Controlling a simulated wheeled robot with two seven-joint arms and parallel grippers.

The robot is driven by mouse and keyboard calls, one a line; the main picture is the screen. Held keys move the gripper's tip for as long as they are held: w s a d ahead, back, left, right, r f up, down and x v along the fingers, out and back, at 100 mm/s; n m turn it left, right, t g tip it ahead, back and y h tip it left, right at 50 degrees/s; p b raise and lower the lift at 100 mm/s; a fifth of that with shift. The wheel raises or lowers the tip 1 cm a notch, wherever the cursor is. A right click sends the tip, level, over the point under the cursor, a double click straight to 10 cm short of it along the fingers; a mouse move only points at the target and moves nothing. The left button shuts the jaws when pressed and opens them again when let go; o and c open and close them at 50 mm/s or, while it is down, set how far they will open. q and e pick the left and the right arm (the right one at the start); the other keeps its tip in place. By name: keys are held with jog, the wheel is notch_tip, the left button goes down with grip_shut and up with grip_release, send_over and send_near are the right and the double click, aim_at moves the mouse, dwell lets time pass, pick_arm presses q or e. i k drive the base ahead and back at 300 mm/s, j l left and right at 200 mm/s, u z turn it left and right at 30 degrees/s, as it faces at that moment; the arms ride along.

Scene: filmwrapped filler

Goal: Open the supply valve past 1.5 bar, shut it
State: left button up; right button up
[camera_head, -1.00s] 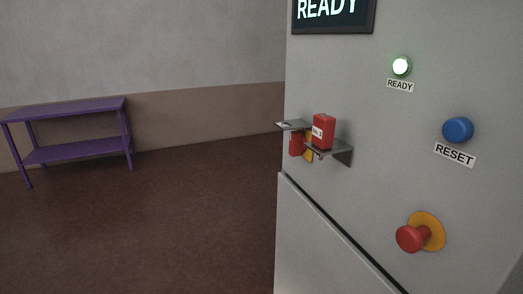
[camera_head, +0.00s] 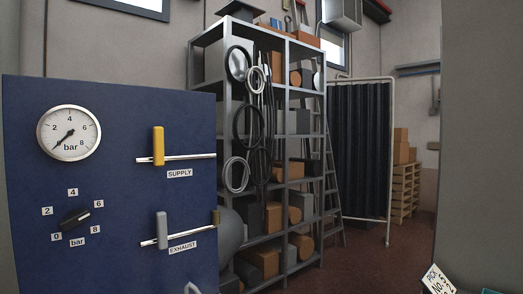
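A blue panel (camera_head: 120,110) stands at the left. Its round white gauge (camera_head: 69,133) is marked in bar, and its needle points to the lower left, near the bottom of the scale. The supply valve's yellow handle (camera_head: 158,146) stands upright across a horizontal pipe, above the SUPPLY label (camera_head: 180,173). The exhaust valve's grey handle (camera_head: 162,230) also stands upright across its pipe, above the EXHAUST label (camera_head: 183,247). A black knob (camera_head: 75,219) with a 0 to 8 bar scale sits below the gauge; its exact setting is hard to read. Neither gripper is in view.
A grey metal shelf rack (camera_head: 285,150) with boxes, coils and hoses stands right of the panel. A ladder (camera_head: 331,180) and a dark folding screen (camera_head: 360,150) stand behind. A pallet stack (camera_head: 403,195) is further back. A PICK card (camera_head: 438,280) shows at the lower right.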

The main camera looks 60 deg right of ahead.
aim_at(158, 132)
jog(key=z, duration=1.45)
